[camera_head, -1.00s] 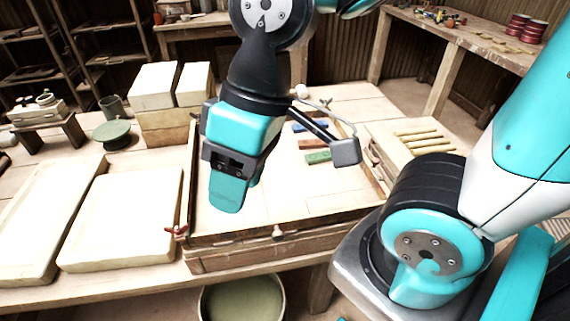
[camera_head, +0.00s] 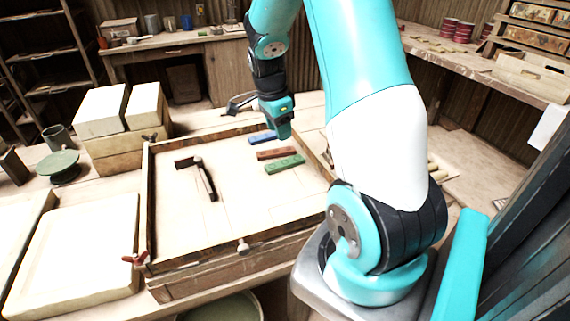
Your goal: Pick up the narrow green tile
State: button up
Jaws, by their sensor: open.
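The narrow green tile (camera_head: 285,164) lies flat in the shallow wooden tray (camera_head: 200,252), toward its right side. It is the nearest of three tiles, with a brown-red tile (camera_head: 276,153) and a blue tile (camera_head: 262,138) behind it. My gripper (camera_head: 284,131) is behind the green tile in the picture, near the tray's back right, with its teal fingers pointing down. It is open and appears empty. It does not appear to touch any tile, but its height is hard to judge.
A dark bent piece (camera_head: 205,180) shows on the tray floor left of the tiles. Pale blocks (camera_head: 100,111) are stacked at the back left, and a pale slab (camera_head: 85,240) lies left of the tray.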

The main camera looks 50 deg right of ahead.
aim_at(285, 162)
jog(key=f, duration=0.3)
jog(key=d+f+p, duration=0.1)
jog(key=f, duration=0.7)
jog(key=shift+s+d, duration=0.2)
jog(key=shift+d, duration=0.1)
jog(key=shift+c, duration=0.5)
jog(key=c, duration=0.6)
